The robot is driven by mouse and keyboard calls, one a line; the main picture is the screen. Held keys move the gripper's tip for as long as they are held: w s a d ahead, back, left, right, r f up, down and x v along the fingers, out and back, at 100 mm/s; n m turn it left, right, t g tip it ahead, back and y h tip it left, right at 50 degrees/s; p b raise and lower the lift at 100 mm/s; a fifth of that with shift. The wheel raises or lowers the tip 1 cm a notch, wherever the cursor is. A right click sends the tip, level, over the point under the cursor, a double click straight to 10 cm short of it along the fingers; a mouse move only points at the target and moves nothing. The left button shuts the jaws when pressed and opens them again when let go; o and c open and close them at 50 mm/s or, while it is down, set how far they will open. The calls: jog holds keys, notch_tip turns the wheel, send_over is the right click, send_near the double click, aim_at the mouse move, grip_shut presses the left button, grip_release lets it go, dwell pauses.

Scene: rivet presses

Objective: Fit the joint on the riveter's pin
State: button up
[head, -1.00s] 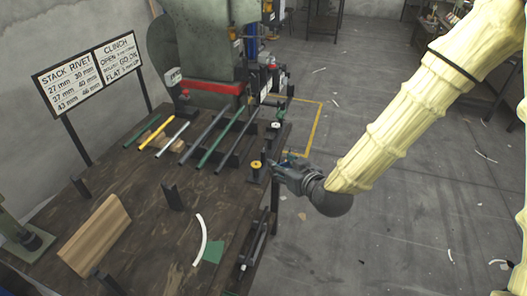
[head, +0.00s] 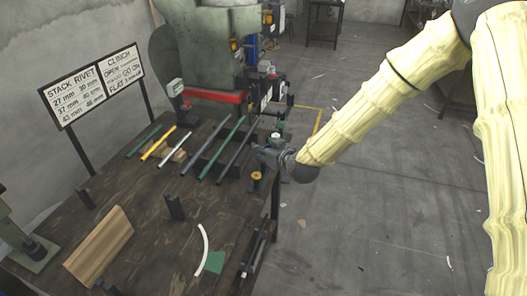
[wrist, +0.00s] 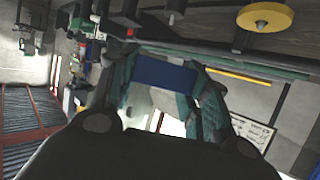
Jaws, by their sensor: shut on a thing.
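My gripper (head: 262,150) is at the right edge of the bench, just beyond the yellow-topped post (head: 256,176) and close to a white-topped post (head: 276,135). In the wrist view, its teal-padded fingers (wrist: 165,88) are closed around a dark blue piece (wrist: 165,75). I cannot tell from its shape whether this is the joint. The riveter (head: 212,55), a large grey-green press with a red band, stands at the back of the bench. Its pin cannot be made out at this size.
Several coloured rods, including a yellow one (head: 157,142), lie on the bench (head: 140,220) left of my gripper. A wooden block (head: 98,245), a white curved strip (head: 203,250) and a sign (head: 95,85) are further left or nearer. Open floor (head: 370,220) lies right.

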jog(key=shift+w+a, duration=0.25)
jog(key=shift+w, duration=0.6)
jog(key=shift+w+f+p, duration=0.15)
jog(key=shift+f+p, duration=0.6)
jog(key=shift+f, duration=1.1)
jog(key=shift+f, duration=0.2)
jog(key=o, duration=1)
jog(key=shift+c, duration=0.2)
jog(key=shift+r, duration=0.1)
